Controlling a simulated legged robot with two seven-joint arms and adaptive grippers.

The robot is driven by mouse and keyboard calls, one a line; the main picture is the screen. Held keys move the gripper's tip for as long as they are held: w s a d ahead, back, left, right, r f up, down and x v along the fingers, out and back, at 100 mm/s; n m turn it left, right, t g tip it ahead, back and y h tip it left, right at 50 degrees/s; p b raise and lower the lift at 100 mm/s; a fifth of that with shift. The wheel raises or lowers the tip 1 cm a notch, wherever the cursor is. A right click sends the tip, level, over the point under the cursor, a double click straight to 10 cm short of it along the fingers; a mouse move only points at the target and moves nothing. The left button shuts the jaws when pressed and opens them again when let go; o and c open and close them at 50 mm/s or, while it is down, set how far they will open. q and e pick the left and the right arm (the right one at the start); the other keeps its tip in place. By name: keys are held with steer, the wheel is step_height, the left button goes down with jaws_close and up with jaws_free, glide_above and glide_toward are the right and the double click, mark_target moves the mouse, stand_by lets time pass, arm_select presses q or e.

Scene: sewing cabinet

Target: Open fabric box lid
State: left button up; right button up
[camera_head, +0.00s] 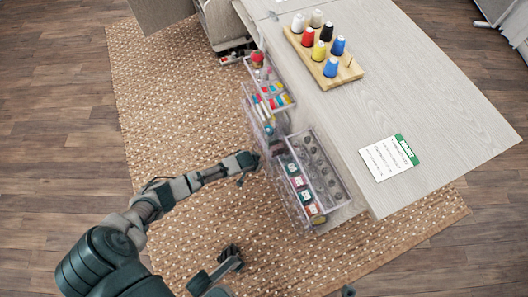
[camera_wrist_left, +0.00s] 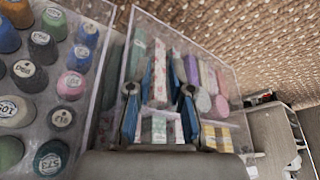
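The fabric box is a clear box with folded colored and patterned fabric inside. It fills the middle of the left wrist view (camera_wrist_left: 215,55), and in the head view it appears to be the clear box behind the thread box (camera_head: 268,104). Its clear top appears to cover the fabric. My left gripper (camera_head: 246,166) is at the cabinet's left side, beside the clear boxes. In the left wrist view its two blue-and-black fingers (camera_wrist_left: 159,108) are spread apart over the box, with nothing between them. I cannot tell whether they touch it. Dark parts of mine show low in the head view, but the right gripper is unclear.
A clear box of thread spools (camera_head: 322,166) stands in front of the fabric box. The light tabletop (camera_head: 420,90) overhangs on the right, with a wooden spool board (camera_head: 330,76) and a green-and-white card (camera_head: 388,158). The woven rug (camera_head: 180,110) to the left is clear.

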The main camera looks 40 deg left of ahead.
arm_select(q)
steer(key=shift+w+f, duration=0.1)
steer(key=shift+f, duration=0.35)
steer(key=shift+w+a, duration=0.1)
steer(key=shift+w, duration=0.05)
jaws_close()
